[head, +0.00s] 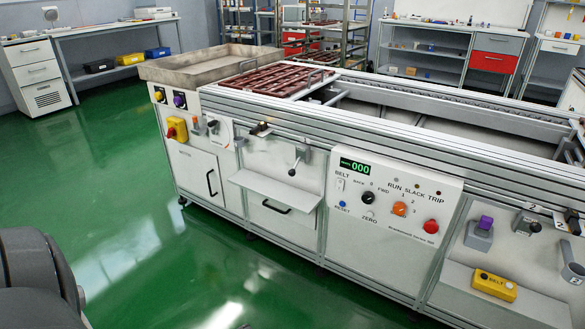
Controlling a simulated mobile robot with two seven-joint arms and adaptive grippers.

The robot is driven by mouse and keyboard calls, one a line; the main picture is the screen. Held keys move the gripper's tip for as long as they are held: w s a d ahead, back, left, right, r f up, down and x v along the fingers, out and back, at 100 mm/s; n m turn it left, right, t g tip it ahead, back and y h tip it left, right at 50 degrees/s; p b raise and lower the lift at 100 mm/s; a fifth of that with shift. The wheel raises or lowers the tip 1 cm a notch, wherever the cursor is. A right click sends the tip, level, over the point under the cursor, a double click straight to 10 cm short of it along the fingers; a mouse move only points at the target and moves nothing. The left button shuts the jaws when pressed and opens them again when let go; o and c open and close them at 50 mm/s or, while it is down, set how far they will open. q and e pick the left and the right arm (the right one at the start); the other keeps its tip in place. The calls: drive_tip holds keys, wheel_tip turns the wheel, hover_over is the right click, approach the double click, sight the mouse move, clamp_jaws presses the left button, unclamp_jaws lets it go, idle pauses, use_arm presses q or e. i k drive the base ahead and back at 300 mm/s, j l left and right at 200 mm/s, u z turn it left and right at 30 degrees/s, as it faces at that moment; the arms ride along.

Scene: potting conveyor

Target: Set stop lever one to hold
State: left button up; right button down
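No lever in the head view carries a label I can read as stop lever one. A lever with a purple knob (480,232) stands on a grey base at the right of the conveyor front. A black-knobbed lever (526,224) is beside it, near a "2" label. A small crank with a dark knob (297,160) is on the front left of the control panel. A dark lever (262,130) sits on the rail further left. Hold markings are not readable. Neither of my grippers is in view.
The conveyor (440,125) runs from left to right, with brown trays (270,80) at its left end. The control panel (395,200) has a counter reading 000. A yellow button box (494,285) lies on the lower right shelf. Green floor (130,220) is clear at left.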

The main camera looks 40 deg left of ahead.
sight(291, 173)
drive_tip(key=k+u, duration=0.15)
drive_tip(key=u, duration=1.05)
drive_tip(key=l, duration=0.05)
